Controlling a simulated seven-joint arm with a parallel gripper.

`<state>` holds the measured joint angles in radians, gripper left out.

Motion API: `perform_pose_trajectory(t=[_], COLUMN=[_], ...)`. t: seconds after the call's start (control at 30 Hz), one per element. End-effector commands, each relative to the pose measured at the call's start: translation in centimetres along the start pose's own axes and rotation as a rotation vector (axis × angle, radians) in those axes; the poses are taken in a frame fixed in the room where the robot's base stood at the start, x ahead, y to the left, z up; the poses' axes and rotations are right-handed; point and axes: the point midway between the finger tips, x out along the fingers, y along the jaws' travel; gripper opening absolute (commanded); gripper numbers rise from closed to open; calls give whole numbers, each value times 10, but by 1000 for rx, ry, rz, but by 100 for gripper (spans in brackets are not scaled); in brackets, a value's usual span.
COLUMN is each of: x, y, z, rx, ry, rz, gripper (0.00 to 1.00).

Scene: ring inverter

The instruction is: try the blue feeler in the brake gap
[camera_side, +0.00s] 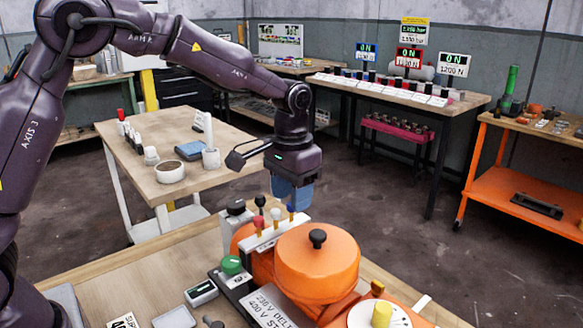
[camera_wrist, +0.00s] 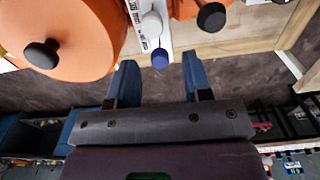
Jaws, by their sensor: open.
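The blue feeler (camera_side: 291,208) stands at the right end of a white rack (camera_side: 262,241) in the side view, with its knob up. Its blue knob (camera_wrist: 160,58) shows in the wrist view just ahead of my fingertips, roughly centred between them. My gripper (camera_side: 291,194) is open, with blue fingers pointing down close to the knob; nothing is held. The fingers (camera_wrist: 157,76) show apart in the wrist view. I cannot make out the brake gap.
An orange machine with a round cover (camera_side: 318,270) and black knob (camera_side: 317,238) stands right beside the rack. The bench top (camera_side: 130,285) has some free room at left.

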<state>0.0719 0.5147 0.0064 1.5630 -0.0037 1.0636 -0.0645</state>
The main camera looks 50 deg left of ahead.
Motion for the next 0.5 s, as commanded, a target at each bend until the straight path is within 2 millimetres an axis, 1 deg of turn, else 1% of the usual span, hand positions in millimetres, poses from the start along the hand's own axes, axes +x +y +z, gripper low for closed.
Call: perform_pose_trajectory(t=[0.17,0.3,0.4,0.5], x=[-33,-66,-87,-104], y=[0,0,0,0], z=[-1,-1,-1,0], rx=[0,0,0,0], ry=[7,7,6,5], rz=[0,0,0,0], gripper=[46,46,46,46])
